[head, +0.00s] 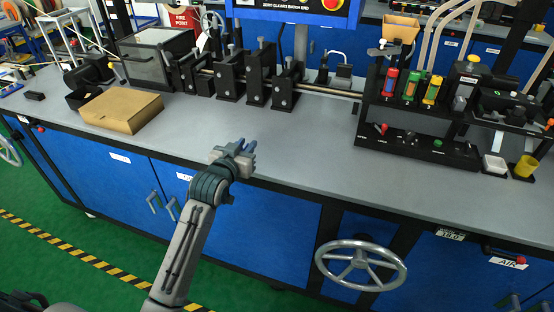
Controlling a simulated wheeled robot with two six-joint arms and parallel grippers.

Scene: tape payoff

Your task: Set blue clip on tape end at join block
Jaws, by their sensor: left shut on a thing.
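My left gripper (236,157) is above the front edge of the grey bench, near the middle of the view. It is shut on a small blue piece, which looks like the blue clip (248,148); the fingers hide part of it. It is well apart from the row of black blocks (257,84) on a rail at the back of the bench. I cannot tell which block is the join block, and the tape end is too small to make out. My right gripper is not in view.
A cardboard box (120,110) lies on the bench at left. A black rack (408,143) with red, green and yellow cylinders stands at right, with a yellow cup (525,167) beyond. A handwheel (361,264) juts from the bench front. The middle bench top is clear.

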